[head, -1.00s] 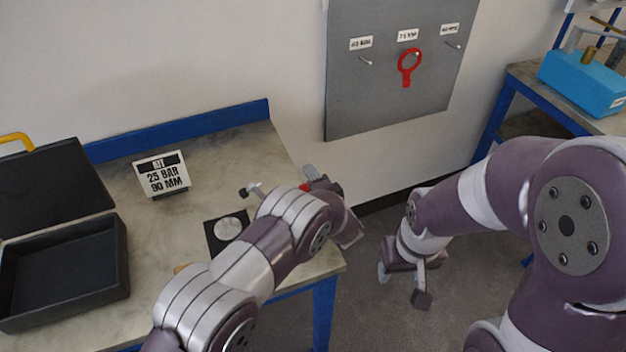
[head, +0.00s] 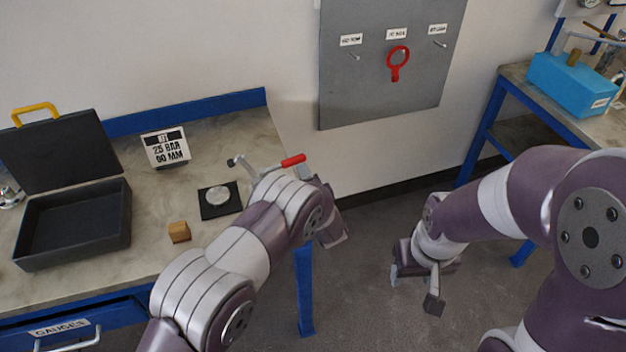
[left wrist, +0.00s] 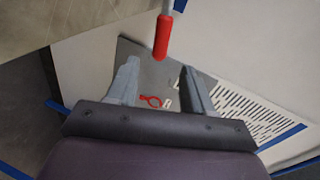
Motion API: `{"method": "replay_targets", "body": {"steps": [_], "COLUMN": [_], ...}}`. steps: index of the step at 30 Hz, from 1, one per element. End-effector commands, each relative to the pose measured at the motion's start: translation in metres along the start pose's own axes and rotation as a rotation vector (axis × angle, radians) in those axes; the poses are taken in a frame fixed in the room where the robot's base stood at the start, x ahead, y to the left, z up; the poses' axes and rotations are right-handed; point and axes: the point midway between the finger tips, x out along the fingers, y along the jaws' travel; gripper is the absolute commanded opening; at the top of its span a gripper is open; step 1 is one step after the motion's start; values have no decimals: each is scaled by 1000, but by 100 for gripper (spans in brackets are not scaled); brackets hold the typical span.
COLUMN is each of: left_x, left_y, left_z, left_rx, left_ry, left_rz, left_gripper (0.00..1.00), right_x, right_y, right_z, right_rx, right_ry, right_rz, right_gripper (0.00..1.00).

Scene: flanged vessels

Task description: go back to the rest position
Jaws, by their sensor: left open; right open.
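My left gripper (left wrist: 163,78) is open in the left wrist view, with grey fingers apart and nothing seen gripped between them. In the head view my left wrist lies over the bench's right end and hides most of that gripper. A red-handled bar (head: 293,160) lies behind my wrist there. Its red grip (left wrist: 162,38) shows just beyond the fingers in the left wrist view; I cannot tell the gap. My right gripper (head: 415,284) is open and empty, hanging over the floor between the two benches.
The left bench (head: 120,215) carries an open black case (head: 75,225), a "25 BAR 90 MM" sign (head: 166,148), a disc on a black pad (head: 217,196) and a wooden block (head: 179,232). A grey wall panel (head: 370,90) holds a red ring tool (head: 397,62). A blue box (head: 572,85) sits at right.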

Motion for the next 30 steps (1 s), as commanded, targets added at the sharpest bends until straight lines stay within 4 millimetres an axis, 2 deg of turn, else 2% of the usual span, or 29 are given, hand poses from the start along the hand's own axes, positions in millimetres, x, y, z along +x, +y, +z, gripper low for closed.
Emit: {"method": "replay_targets", "body": {"steps": [16,18,19,20,21,22,23,24,26,27,30], "left_x": [0,0,-3,-9,-25,-42,-59,-86,-131,-160,-224], "left_y": [0,12,25,47,76,89,95,93,76,61,19], "left_z": [0,-4,-6,-6,-4,-3,2,17,53,80,145], "left_rx": [-30,-143,-208,-269,-351,-424,-499,-595,-713,-762,-830], "left_ry": [1,16,33,43,44,30,-6,-91,-274,-399,-667], "left_rz": [2,57,119,210,359,482,604,759,946,1024,1107], "left_gripper": [52,52,52,52,52,52,52,52,52,52,52], "right_x": [0,0,0,0,0,0,-1,-1,0,0,0], "right_y": [0,0,0,0,0,0,0,0,0,0,0], "right_z": [0,0,0,0,0,0,0,0,0,0,0], "right_rx": [0,0,0,0,0,0,0,0,0,0,0], "right_ry": [0,0,0,0,0,0,0,0,0,0,0], "right_rz": [0,0,0,0,0,0,0,0,0,0,0], "right_gripper": [52,52,52,52,52,52,52,52,52,52,52]}}
